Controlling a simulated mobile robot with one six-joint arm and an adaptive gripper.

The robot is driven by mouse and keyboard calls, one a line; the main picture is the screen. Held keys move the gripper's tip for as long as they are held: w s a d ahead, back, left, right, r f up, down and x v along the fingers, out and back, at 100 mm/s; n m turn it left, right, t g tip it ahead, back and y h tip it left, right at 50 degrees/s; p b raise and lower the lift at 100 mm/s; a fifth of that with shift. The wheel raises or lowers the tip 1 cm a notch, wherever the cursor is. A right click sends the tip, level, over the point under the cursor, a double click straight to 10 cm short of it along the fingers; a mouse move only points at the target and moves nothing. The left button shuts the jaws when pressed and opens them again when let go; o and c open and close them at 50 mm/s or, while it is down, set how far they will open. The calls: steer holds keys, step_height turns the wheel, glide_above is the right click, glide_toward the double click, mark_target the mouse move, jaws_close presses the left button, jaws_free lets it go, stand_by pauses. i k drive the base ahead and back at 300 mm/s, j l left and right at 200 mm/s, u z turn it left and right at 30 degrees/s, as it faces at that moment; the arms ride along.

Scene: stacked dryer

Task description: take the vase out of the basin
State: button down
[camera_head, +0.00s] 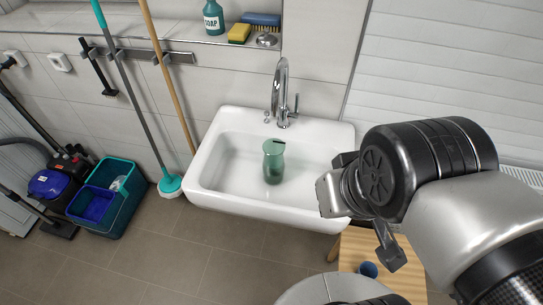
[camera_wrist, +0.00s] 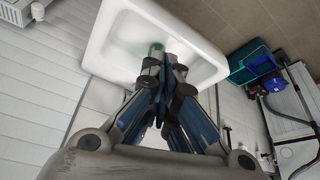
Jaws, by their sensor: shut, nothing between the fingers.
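A translucent green vase (camera_head: 273,163) stands upright in the white basin (camera_head: 200,170), right of its middle and below the tap. In the wrist view the vase (camera_wrist: 156,48) is partly hidden behind my fingers, and the basin's rim (camera_wrist: 97,45) shows around it. My gripper (camera_wrist: 168,62) is shut, with its fingertips together and nothing between them. It points toward the basin, with the vase beyond the fingertips. In the head view my wrist is at the basin's right edge, and the fingers are not clearly seen.
A chrome tap (camera_head: 281,95) rises behind the basin. Soap (camera_head: 213,18), a sponge (camera_head: 239,34) and a brush (camera_head: 261,20) sit on the ledge. A wooden stool (camera_head: 352,252) with a blue cup (camera_head: 368,269) stands below right. Mop handles and a teal bucket (camera_head: 121,205) are left.

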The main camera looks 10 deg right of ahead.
mark_target(273, 164)
steer(key=i+j+z, duration=0.1)
steer(key=j+z, duration=0.3)
steer(key=j, duration=0.4)
steer(key=j+z, duration=0.4)
steer(key=j, duration=0.4)
steer(key=i+j, duration=0.4)
steer(key=i, duration=0.05)
